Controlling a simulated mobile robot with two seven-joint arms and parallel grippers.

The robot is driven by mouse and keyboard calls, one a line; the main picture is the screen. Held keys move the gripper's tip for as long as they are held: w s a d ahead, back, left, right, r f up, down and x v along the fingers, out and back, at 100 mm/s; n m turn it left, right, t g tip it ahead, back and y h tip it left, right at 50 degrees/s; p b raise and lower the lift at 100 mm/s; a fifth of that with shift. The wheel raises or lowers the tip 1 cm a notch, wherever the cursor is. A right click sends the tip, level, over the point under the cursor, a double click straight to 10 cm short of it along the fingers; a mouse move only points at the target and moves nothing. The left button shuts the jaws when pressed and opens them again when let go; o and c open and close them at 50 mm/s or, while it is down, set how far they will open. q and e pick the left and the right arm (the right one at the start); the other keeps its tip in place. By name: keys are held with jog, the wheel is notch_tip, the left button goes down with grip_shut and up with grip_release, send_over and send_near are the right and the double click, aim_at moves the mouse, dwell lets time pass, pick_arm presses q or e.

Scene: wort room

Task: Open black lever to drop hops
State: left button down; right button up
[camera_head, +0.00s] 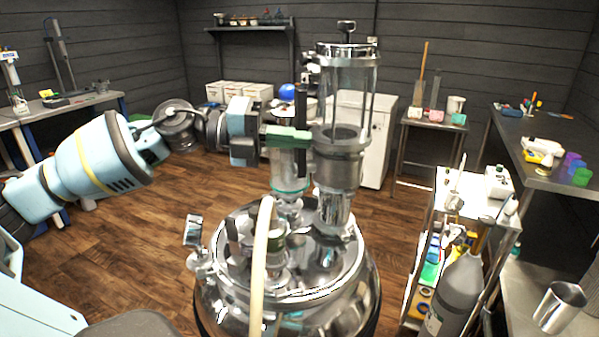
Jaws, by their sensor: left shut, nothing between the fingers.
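A clear glass hop cylinder (358,95) with a metal lid and rods stands upright on top of the steel kettle (300,305). A narrow black upright piece (301,108), which looks like the black lever, stands just left of the glass. My left arm reaches in from the left. My left gripper (278,130) is shut and empty, pointing right at the lever's height, close to its left side. I cannot tell whether it touches the lever. The fingertips are small and partly lost against the green-topped fitting (289,138). My right gripper is out of view.
A pale hose (262,265) rises in front of the kettle. A white cart (470,200) with bottles and a grey gas cylinder (456,293) stand at right. A steel cup (560,306) sits at lower right. Wooden floor lies open left of the kettle.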

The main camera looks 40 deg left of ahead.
pick_arm(q)
jog(key=shift+w+a+r+n+h+p, duration=0.3)
jog(key=shift+a+n+p, duration=0.15)
jog(key=shift+n, duration=0.25)
jog(key=shift+w+a+r+n+h+p, duration=0.25)
jog(key=shift+a+n, duration=0.2)
jog(key=shift+n, duration=0.25)
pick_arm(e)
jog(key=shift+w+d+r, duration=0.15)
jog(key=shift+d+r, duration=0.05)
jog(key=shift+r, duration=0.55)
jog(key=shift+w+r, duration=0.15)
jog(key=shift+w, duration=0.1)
